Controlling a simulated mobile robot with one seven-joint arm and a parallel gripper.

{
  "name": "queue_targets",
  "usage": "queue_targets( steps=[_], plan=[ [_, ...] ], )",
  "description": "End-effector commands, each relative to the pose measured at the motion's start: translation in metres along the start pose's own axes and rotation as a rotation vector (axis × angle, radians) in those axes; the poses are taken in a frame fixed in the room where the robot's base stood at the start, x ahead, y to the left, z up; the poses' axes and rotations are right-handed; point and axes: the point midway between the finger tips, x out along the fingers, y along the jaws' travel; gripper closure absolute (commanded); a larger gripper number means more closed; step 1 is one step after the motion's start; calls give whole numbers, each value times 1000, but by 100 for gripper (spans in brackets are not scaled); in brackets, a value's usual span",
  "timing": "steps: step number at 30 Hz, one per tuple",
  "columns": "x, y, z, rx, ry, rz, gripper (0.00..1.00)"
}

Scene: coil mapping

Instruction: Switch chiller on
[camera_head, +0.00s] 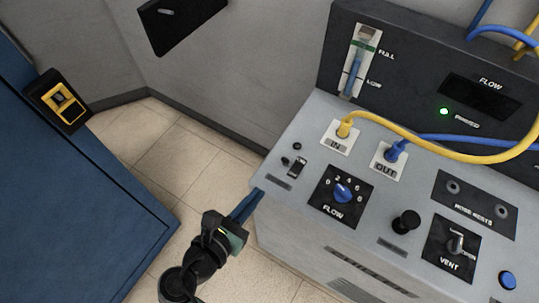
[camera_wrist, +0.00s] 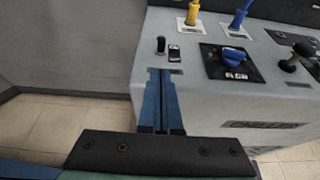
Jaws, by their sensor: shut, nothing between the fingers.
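The chiller (camera_head: 300,235) is a light grey box with a sloped control top and a dark upright back panel. A small black rocker switch (camera_head: 297,167) sits at the left of the top, above a small dark label; it also shows in the wrist view (camera_wrist: 174,53). I cannot tell its position. My gripper (camera_head: 258,193) has its blue fingers shut and empty, with the tips by the chiller's left front edge, near the switch. In the wrist view the fingers (camera_wrist: 165,72) point toward the switch, apart from it.
A blue flow knob (camera_head: 343,191), a black knob (camera_head: 405,222) and a vent lever (camera_head: 455,243) stand on the top. Yellow (camera_head: 460,150) and blue (camera_head: 460,139) hoses cross it. A green lamp (camera_head: 444,111) is lit; the flow display (camera_head: 480,96) is dark. A blue cabinet (camera_head: 70,200) stands left.

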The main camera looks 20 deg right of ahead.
Motion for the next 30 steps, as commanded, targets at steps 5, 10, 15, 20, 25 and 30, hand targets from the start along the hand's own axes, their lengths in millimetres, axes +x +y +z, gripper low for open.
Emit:
queue_targets(
  steps=[5, 10, 15, 20, 25, 30],
  plan=[
    [-1, -2, 0, -21, -3, -5, 100],
    [-1, -2, 0, -18, -3, -5, 100],
    [6, -2, 0, -16, -3, -6, 100],
    [31, -3, 0, -16, -3, -9, 100],
    [63, -2, 0, -15, -4, -7, 100],
    [87, -2, 0, -15, -3, -6, 100]
  ],
)
